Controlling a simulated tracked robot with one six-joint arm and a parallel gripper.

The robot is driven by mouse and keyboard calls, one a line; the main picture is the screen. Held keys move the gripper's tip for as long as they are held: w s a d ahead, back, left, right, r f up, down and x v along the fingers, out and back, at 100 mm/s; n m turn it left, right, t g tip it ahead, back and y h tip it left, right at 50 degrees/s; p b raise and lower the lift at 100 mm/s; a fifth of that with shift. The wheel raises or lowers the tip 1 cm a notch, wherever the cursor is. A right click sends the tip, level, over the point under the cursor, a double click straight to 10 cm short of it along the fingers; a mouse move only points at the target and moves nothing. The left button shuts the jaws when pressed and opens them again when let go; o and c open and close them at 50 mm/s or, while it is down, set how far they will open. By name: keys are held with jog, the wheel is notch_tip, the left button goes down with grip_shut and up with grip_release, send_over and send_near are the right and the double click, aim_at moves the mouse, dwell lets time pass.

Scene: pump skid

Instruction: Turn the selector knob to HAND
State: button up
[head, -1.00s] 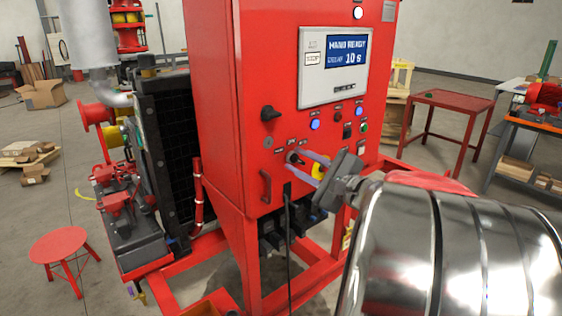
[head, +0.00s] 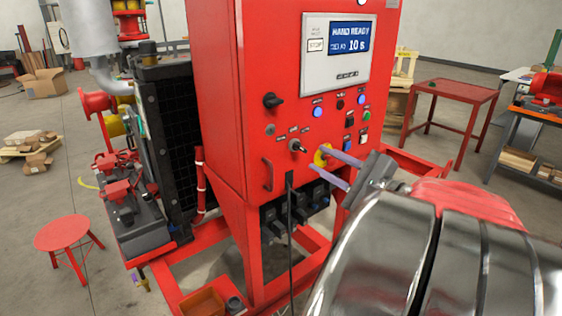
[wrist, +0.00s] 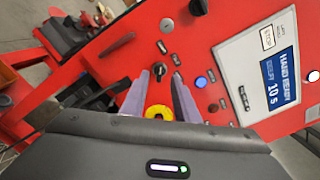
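The selector knob (head: 297,146) is a small dark knob with a grey grip on the front of the red cabinet (head: 222,130). Small labels surround it, too small to read. In the head view its grip looks slanted toward the lower right. In the wrist view the knob (wrist: 177,82) shows by the fingertips. My gripper (head: 323,158) is open, with two pale purple fingers apart and nothing held. In the head view its tips are right of the knob. The wrist view also shows my gripper (wrist: 168,74). The display (head: 348,38) reads HAND READY, 10 s.
A yellow ring (head: 322,155) sits right of the knob, close behind the fingers. A black rotary handle (head: 272,100) is above left, a red pull handle (head: 267,174) below left. Lit buttons (head: 318,111) are above. A black cable (head: 290,230) hangs below.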

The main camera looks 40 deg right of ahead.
jog(key=s, duration=0.6)
jog(key=shift+f, duration=0.1)
dwell(0.6)
